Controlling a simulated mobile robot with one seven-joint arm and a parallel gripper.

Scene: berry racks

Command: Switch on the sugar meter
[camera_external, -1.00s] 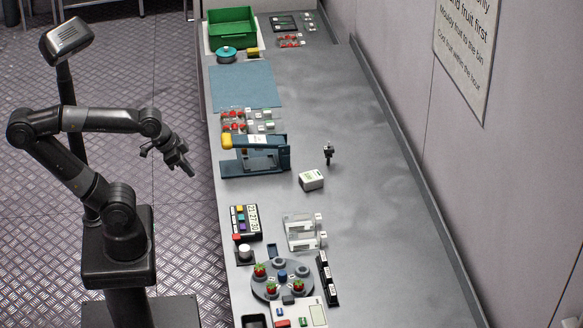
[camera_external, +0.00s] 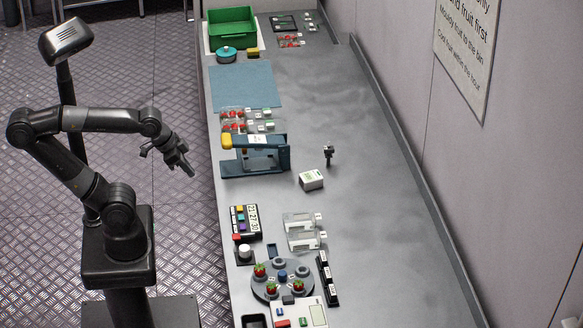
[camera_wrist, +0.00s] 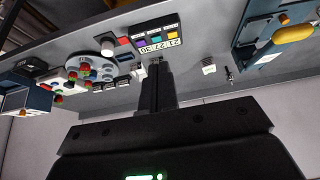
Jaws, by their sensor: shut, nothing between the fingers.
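My gripper (camera_external: 187,168) is shut and empty. It hangs over the floor to the left of the bench, apart from everything on it; its fingers also show in the wrist view (camera_wrist: 157,80). Two things could be the sugar meter, and I cannot tell which is. One is a small white box (camera_external: 311,180) on the middle of the bench, also in the wrist view (camera_wrist: 208,66). The other is a flat white panel (camera_external: 318,314) with red and blue parts and a green patch, at the near end. Neither shows a readable power state.
A clock panel with coloured buttons (camera_external: 252,222), a grey turntable with berries (camera_external: 264,291), clear racks (camera_external: 302,232) and a blue frame (camera_external: 283,160) line the bench. A small dark upright object (camera_external: 328,153) stands behind the white box. The bench's right side (camera_external: 380,220) is bare.

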